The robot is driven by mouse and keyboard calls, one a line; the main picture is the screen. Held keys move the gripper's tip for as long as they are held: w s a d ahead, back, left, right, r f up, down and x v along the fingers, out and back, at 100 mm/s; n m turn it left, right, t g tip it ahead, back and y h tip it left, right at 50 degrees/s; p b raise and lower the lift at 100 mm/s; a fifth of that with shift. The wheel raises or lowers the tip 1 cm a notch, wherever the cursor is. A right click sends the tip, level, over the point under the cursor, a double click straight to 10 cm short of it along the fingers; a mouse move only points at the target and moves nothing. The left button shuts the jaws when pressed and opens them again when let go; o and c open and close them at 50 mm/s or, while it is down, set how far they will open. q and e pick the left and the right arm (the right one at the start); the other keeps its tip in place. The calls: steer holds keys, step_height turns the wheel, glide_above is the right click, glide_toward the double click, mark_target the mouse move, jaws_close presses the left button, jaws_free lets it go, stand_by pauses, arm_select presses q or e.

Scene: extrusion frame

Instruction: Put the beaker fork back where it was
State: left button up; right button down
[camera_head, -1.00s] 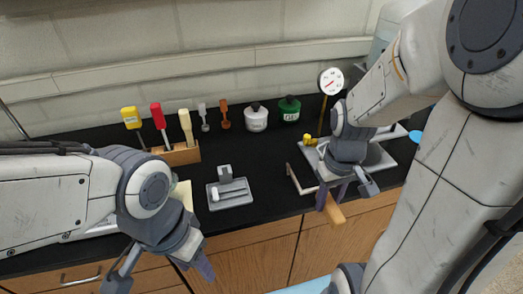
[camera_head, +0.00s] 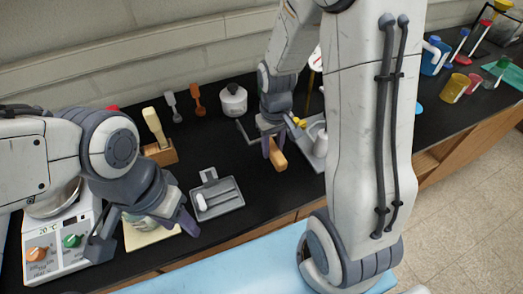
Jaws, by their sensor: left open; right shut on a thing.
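The beaker fork has a tan wooden handle (camera_head: 277,155) and a thin dark metal end, part of which shows left of the gripper. My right gripper (camera_head: 271,143) is shut on its handle, over the black bench toward the front, left of a light grey stand base. The gripper hides part of the fork, and I cannot tell whether it touches the bench. My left gripper (camera_head: 145,235) is open and empty at the lower left, in front of a glass vessel on a pale yellow pad (camera_head: 148,236).
A grey tray (camera_head: 217,196) with a white rod sits between my grippers. A hotplate (camera_head: 58,250) stands at left. Coloured cups (camera_head: 454,88) stand at far right.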

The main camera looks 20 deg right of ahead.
mark_target(262, 162)
steer(key=w, duration=0.1)
steer(key=w+a+f, duration=0.1)
steer(key=w+f, duration=0.1)
steer(key=shift+w+a+f+p, duration=0.2)
steer(key=shift+a+p, duration=0.2)
step_height(262, 162, down, 3)
steer(key=shift+f+p, duration=0.1)
steer(key=shift+p, duration=0.35)
steer(key=shift+f, duration=0.35)
steer(key=shift+d, duration=0.1)
steer(key=shift+f, duration=0.15)
steer(key=c, duration=0.5)
jaws_free()
steer(key=shift+c, duration=0.2)
